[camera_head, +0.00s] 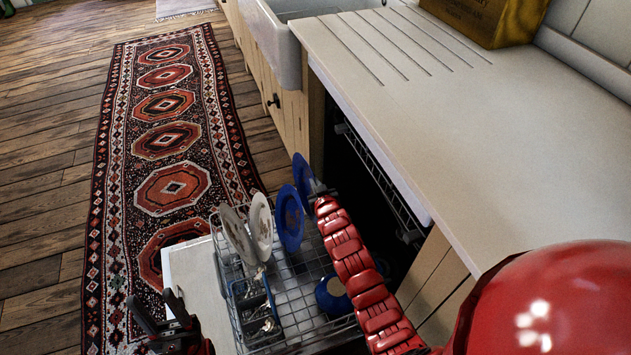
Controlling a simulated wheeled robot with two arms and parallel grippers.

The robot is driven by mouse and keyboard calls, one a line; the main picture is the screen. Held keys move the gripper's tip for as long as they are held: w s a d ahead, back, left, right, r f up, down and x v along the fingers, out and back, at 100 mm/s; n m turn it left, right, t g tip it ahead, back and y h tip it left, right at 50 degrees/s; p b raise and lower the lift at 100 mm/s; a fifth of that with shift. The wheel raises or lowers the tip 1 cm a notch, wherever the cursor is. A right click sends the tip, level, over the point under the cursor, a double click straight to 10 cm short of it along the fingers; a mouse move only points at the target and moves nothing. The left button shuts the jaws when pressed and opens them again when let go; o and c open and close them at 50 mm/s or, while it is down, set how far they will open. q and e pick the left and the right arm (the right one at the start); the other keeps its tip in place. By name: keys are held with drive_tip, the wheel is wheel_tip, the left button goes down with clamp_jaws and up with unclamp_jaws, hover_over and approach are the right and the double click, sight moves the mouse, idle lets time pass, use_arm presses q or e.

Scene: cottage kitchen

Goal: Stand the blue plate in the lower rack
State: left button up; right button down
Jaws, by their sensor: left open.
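Two blue plates stand on edge near the back of the lower rack (297,308). The nearer blue plate (290,220) has a patterned face, and the farther blue plate (302,178) is partly behind it. My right gripper (317,192) is at the right edge of the farther plate. Its fingertips are small and dark, so I cannot tell whether they grip the plate. My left gripper (163,312) is open and empty, left of the rack at the bottom of the view.
White plates (260,228) stand left of the blue ones. A cutlery basket (253,308) and a blue cup or bowl (331,298) are in the rack. My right arm covers the rack's right side. The countertop (470,130) overhangs the dishwasher at right. Rug and floor lie left.

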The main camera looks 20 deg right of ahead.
drive_tip(key=shift+f+b, duration=3.7)
drive_tip(key=shift+f, duration=2.4)
drive_tip(key=shift+s, duration=0.1)
drive_tip(key=c, duration=0.9)
unclamp_jaws()
drive_tip(key=shift+c, duration=0.2)
drive_tip(key=p+v, duration=0.3)
drive_tip(key=v, duration=1.4)
drive_tip(key=shift+s, duration=0.15)
